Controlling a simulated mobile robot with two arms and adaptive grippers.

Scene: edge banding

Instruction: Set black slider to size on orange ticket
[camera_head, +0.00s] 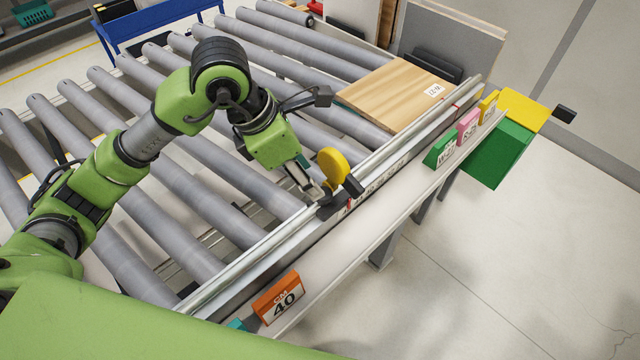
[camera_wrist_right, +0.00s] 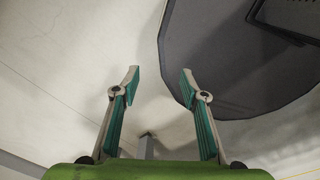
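The orange ticket (camera_head: 279,297) reads "CM 40" and stands on the front of the rail near the bottom of the head view. The black slider (camera_head: 353,186) sits on the rail at mid-length, with a round yellow knob (camera_head: 333,168) beside it. My left gripper (camera_head: 319,194) is down at the rail, right at the slider and just below the knob. Its fingertips are small and partly hidden, so I cannot tell whether they are closed on the slider. My right gripper (camera_wrist_right: 160,82) is open and empty in the right wrist view, above the floor.
The metal rail (camera_head: 240,260) runs diagonally along the roller conveyor (camera_head: 215,190). A wooden board (camera_head: 395,95) with a white label lies on the far rollers. Green (camera_head: 440,150), pink (camera_head: 468,128) and yellow (camera_head: 488,106) tickets stand farther along the rail.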

